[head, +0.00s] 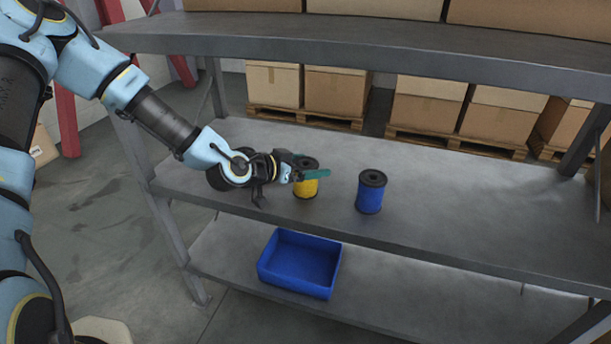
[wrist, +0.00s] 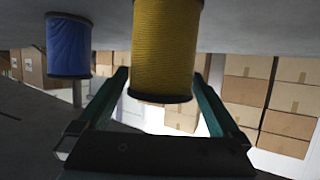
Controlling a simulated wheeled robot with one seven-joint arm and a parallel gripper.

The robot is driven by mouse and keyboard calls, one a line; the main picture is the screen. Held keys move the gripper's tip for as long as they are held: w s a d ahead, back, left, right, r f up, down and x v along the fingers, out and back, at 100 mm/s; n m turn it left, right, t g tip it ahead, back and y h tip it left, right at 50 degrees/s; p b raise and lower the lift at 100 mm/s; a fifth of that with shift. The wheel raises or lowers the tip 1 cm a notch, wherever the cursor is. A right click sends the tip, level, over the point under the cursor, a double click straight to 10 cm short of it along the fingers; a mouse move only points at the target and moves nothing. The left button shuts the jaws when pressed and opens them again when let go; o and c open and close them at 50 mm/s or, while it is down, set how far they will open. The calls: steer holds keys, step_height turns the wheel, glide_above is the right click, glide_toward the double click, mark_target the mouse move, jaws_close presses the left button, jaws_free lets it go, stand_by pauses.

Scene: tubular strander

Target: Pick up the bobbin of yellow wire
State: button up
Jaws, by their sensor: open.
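The bobbin of yellow wire (head: 305,184) stands upright on the middle shelf, with black flanges. In the wrist view the yellow bobbin (wrist: 166,45) is large and lies between the two green fingers, its upper part cut off by the frame edge. My gripper (head: 311,173) is at the bobbin, its fingers on either side of it and partly hiding it in the head view. The gripper (wrist: 160,90) is open, with space visible between each finger and the bobbin.
A bobbin of blue wire (head: 370,192) stands just right of the yellow one; it also shows in the wrist view (wrist: 69,46). A blue bin (head: 300,263) sits on the lower shelf. The middle shelf's right part is clear.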

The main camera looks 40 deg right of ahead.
steer(key=shift+x, duration=1)
steer(key=c, duration=1.5)
steer(key=shift+c, duration=0.3)
steer(key=shift+r, duration=0.15)
